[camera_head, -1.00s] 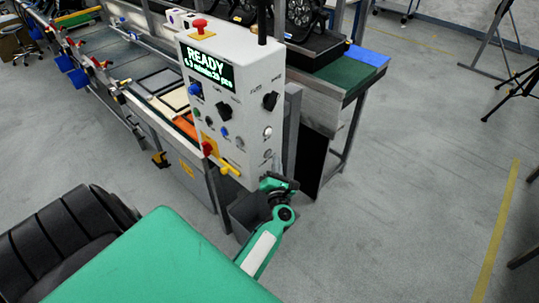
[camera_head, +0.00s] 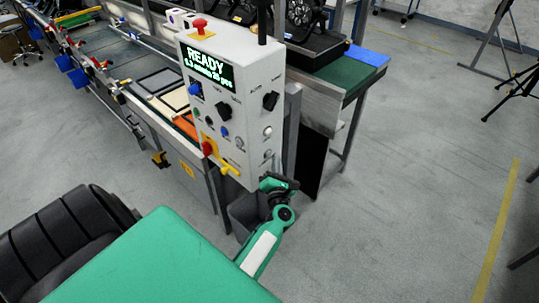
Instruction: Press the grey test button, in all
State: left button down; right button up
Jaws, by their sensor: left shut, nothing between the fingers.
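The white control box (camera_head: 226,75) stands at the end of the bench, its face toward me and its screen (camera_head: 208,68) reading READY in green. Its face carries several knobs and buttons. Pale grey round buttons sit on the right side, an upper one (camera_head: 267,131) and a lower one (camera_head: 267,154), with another grey one (camera_head: 239,143) left of them. The labels are too small to read, so I cannot tell which is the test button. My left gripper (camera_head: 268,183) is shut and empty at the box's lower right corner, below these buttons. Contact cannot be made out. My right gripper is not in view.
A red mushroom button (camera_head: 199,26) tops the box; a red knob (camera_head: 207,148) and yellow lever (camera_head: 230,169) sit low left. A grey bin (camera_head: 243,216) is below. A green-topped bench (camera_head: 345,75) stands behind right.

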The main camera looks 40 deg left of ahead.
pick_arm(q)
jog(key=shift+a, duration=0.1)
jog(key=shift+a, duration=0.35)
jog(key=shift+a, duration=0.4)
dwell(0.7)
jog(key=shift+d, duration=0.1)
jog(key=shift+d+b, duration=0.3)
jog(key=shift+d, duration=0.4)
jog(key=shift+s+d+b, duration=0.2)
jog(key=shift+d+b, duration=0.2)
jog(key=shift+d, duration=2.15)
